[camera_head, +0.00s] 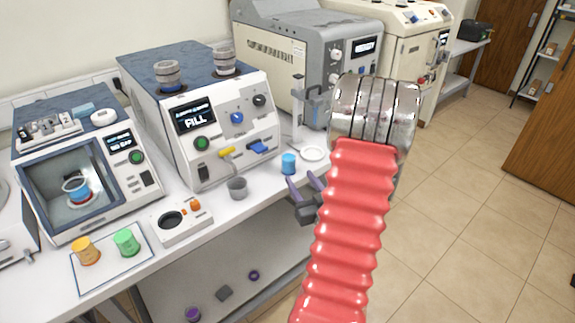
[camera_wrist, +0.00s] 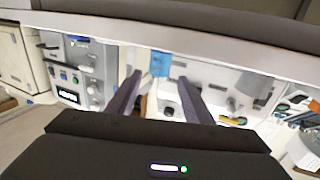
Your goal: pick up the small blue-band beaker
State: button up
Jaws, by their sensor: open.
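The fingers also show in the wrist view (camera_wrist: 160,80). The beaker looks apart from both fingers. Another cup with a blue band (camera_head: 77,190) stands inside the open-fronted chamber at the left.
A white dish (camera_head: 313,154) lies right behind the blue beaker. A grey cup (camera_head: 237,187) stands to its left. Orange (camera_head: 86,251) and green (camera_head: 126,242) beakers stand on a mat at the front left. My red-sleeved arm hides part of the bench's right side.

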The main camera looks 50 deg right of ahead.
aim_at(291, 166)
jog(key=x, duration=0.8)
jog(key=shift+w+d, duration=0.1)
jog(key=shift+w, duration=0.1)
jog(key=shift+w, duration=0.15)
jog(key=shift+x, duration=2.45)
jog(key=shift+d, duration=0.1)
jog(key=shift+c, duration=0.6)
jog(key=c, duration=0.8)
